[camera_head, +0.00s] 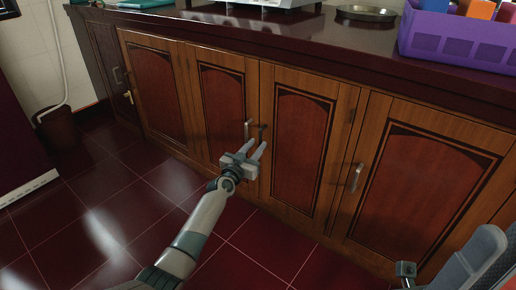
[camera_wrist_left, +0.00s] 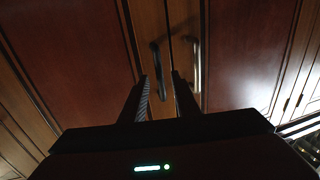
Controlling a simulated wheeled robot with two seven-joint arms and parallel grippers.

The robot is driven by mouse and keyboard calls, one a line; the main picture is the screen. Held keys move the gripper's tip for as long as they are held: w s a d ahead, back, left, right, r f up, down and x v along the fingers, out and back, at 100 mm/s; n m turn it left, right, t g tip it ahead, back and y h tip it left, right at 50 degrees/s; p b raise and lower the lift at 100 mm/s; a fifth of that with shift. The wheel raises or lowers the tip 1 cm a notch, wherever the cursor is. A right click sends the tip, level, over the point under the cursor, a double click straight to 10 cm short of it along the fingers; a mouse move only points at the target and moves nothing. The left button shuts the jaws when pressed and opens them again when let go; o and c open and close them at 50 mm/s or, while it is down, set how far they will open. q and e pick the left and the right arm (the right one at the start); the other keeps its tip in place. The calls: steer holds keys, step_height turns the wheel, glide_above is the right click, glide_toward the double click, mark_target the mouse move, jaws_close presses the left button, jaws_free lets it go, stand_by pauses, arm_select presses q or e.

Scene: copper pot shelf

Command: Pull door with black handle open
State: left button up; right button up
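In the left wrist view the black handle (camera_wrist_left: 156,72) appears between the fingertips of the gripper (camera_wrist_left: 162,80), nearer the left finger; contact cannot be made out. The silver handle (camera_wrist_left: 196,62) lies just outside the right finger.
Another door (camera_head: 415,190) with a silver handle (camera_head: 356,178) is to the right. The dark countertop (camera_head: 300,42) overhangs the doors and carries a purple basket (camera_head: 455,40) and a metal dish (camera_head: 366,13). A dark bin (camera_head: 57,128) stands at the left. The tiled floor (camera_head: 110,205) is clear.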

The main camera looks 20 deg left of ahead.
arm_select(q)
steer(key=shift+w+d+b, duration=0.15)
steer(key=shift+w+b, duration=0.2)
steer(key=shift+w, duration=0.75)
jaws_close()
steer(key=shift+s+p, duration=0.2)
steer(key=shift+p, duration=0.15)
